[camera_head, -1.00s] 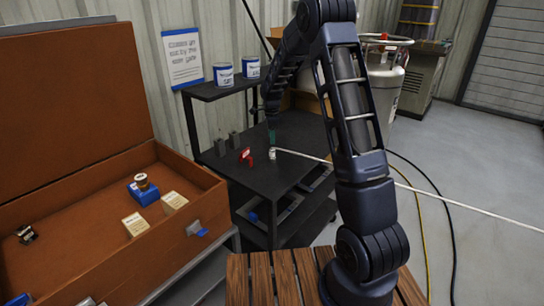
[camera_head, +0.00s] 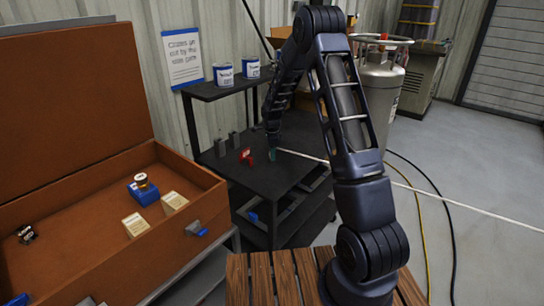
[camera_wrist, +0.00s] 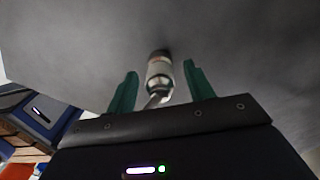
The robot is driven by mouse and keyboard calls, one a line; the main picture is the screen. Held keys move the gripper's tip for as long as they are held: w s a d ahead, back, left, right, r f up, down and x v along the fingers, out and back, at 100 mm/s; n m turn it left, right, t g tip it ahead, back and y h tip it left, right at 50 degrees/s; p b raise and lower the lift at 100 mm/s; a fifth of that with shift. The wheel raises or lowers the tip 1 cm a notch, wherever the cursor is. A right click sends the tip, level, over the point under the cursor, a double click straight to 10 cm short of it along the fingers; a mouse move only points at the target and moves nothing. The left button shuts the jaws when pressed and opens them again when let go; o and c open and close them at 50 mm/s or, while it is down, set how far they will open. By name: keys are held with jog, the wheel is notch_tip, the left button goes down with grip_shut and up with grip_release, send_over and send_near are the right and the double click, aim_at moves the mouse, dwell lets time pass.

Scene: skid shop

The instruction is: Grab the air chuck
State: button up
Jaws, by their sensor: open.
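In the wrist view the air chuck (camera_wrist: 159,76), a pale metal cylinder with a dark end and a thin bent stem, stands out between the two green fingers of my gripper (camera_wrist: 160,82). The fingers are open, one on each side, with a visible gap to it. In the head view my gripper (camera_head: 272,154) is low over the black cart's top shelf (camera_head: 287,170). The chuck is hidden there behind the green fingers. A white hose (camera_head: 310,158) runs from that spot to the right.
A red object (camera_head: 246,156) and two grey blocks (camera_head: 227,144) stand on the shelf left of my gripper. Two cans (camera_head: 224,75) sit on the upper shelf. An open brown case (camera_head: 60,262) is at the left. The shelf front is clear.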

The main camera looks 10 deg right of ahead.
jog(key=c, duration=1.1)
jog(key=shift+r, duration=0.1)
